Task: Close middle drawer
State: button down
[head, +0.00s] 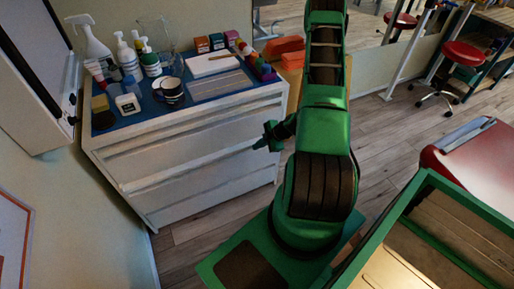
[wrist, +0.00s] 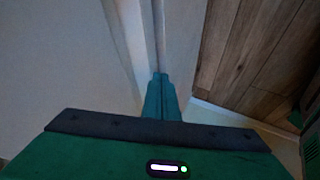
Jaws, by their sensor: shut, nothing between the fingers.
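The white drawer cabinet (head: 135,150) stands against the wall at the left in the head view. Its middle drawer (head: 190,173) has a pale top edge running across the front and seems to stand out a little; how far is hard to tell. My gripper (head: 262,143) is shut and empty, in front of the right part of the cabinet front at about middle drawer height. In the wrist view, the fingertips (wrist: 159,78) point at a pale vertical edge of the cabinet front (wrist: 125,50). Whether they touch it I cannot tell.
Bottles, a mug (head: 172,92), boxes and a white pad (head: 212,62) crowd the blue cabinet top. A red stool (head: 462,56) stands at the back right. A green-rimmed container (head: 425,185) is at the lower right. Wooden floor (head: 385,125) is clear right of my arm.

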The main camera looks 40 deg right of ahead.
aim_at(252, 142)
jog(key=w, duration=0.2)
jog(key=shift+w+d, duration=0.35)
jog(key=shift+w, duration=0.05)
jog(key=shift+w+d+r, duration=0.1)
jog(key=shift+w+r, duration=0.05)
jog(key=shift+w, duration=0.1)
jog(key=shift+s, duration=0.3)
jog(key=s+r, duration=0.7)
jog(key=s, duration=0.2)
jog(key=shift+s+d+r, duration=0.3)
jog(key=shift+s+d, duration=0.05)
jog(key=shift+d, duration=0.1)
